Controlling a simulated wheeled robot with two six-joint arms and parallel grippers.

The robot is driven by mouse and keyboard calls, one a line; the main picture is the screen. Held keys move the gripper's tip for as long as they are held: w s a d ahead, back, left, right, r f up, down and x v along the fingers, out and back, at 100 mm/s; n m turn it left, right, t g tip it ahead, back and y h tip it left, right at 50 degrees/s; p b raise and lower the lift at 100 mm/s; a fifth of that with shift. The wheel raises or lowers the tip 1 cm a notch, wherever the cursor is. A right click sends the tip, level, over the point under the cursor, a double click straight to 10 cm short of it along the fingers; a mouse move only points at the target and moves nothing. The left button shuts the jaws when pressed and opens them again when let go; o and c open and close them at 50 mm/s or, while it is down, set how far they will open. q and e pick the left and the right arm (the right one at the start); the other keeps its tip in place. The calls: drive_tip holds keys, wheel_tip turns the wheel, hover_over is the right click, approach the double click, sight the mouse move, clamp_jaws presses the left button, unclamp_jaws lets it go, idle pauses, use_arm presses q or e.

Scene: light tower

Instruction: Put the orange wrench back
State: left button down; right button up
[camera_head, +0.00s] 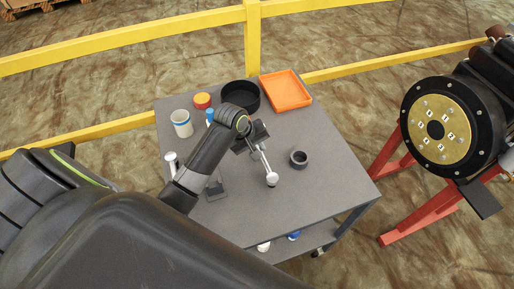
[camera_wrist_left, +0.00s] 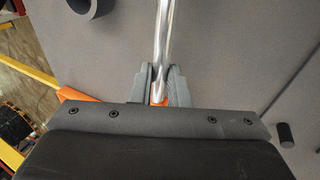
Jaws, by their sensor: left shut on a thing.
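My left gripper (camera_head: 258,147) is over the middle of the grey cart top. It is shut on the orange wrench (camera_head: 271,179), whose silver shaft slopes down toward the cart's front and ends in a pale round head. In the left wrist view the fingers (camera_wrist_left: 160,85) pinch it from both sides; a bit of orange (camera_wrist_left: 159,101) shows between them, and the silver shaft (camera_wrist_left: 163,35) runs away from me. I cannot tell whether the head touches the cart top. My right gripper is not in view.
The grey cart (camera_head: 325,190) holds an orange tray (camera_head: 286,91), a black bowl (camera_head: 240,96), a white-blue cup (camera_head: 181,123), a red-orange round item (camera_head: 202,101) and a black ring (camera_head: 299,158). A gold-faced hub (camera_head: 437,130) on a red stand is right. The cart's right side is clear.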

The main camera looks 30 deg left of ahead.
use_arm(q)
drive_tip(key=shift+f, duration=0.6)
drive_tip(key=c, duration=1.4)
unclamp_jaws()
drive_tip(key=shift+f, duration=0.1)
drive_tip(key=v, duration=1.2)
drive_tip(key=shift+p, duration=0.3)
drive_tip(key=shift+s, duration=0.1)
